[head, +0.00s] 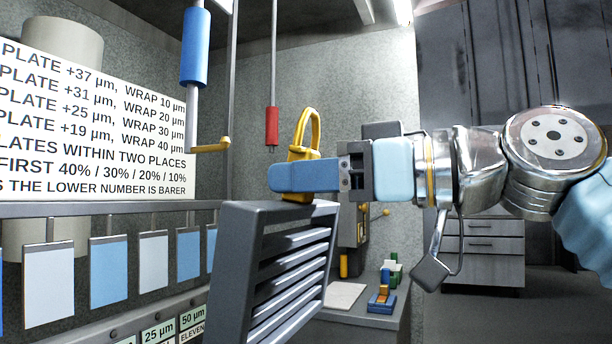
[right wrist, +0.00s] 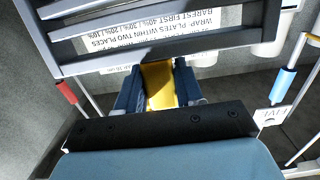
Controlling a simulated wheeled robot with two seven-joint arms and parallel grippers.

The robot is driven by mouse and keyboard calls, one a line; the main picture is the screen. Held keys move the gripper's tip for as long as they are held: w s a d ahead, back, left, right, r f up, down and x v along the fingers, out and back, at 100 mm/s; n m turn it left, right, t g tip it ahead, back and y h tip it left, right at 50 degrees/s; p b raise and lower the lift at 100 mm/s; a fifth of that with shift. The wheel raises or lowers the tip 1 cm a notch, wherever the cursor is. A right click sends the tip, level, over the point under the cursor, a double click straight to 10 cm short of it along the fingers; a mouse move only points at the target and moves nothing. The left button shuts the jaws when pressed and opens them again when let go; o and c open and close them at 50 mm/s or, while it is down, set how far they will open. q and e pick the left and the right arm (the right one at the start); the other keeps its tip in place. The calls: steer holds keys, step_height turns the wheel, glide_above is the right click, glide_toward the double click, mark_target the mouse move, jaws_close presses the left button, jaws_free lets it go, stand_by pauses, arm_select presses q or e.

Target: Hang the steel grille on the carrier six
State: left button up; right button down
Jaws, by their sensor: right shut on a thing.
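The steel grille (head: 288,272), a dark grey slatted panel, hangs tilted below my right gripper (head: 283,177). Its yellow handle loop (head: 308,125) rises above the blue fingers. In the right wrist view the fingers (right wrist: 159,92) are shut on the yellow handle (right wrist: 159,78), with the grille's slats (right wrist: 150,35) beyond. A blue-sleeved hanging rod (head: 195,50) ends in a yellow hook (head: 212,146), left of and apart from the handle. A red-ended rod (head: 272,125) hangs behind. A tag reading FIVE (right wrist: 272,117) shows in the right wrist view; I cannot read a tag for six. My left gripper is out of view.
A rail with several white and blue plates (head: 110,270) runs along the lower left. A text board (head: 90,125) is behind it. A grey bench (head: 370,325) with coloured blocks (head: 382,298) stands below right. Drawers (head: 482,245) stand farther back. Open air lies between handle and hook.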

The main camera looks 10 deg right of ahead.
steer(key=p+x, duration=0.3)
steer(key=x, duration=0.9)
steer(key=shift+w+a+f+p, duration=0.2)
steer(key=shift+a+f+p, duration=0.1)
steer(key=shift+f, duration=0.05)
stand_by(0.8)
steer(key=shift+f+b, duration=0.4)
steer(key=shift+b, duration=0.05)
stand_by(1.5)
stand_by(0.5)
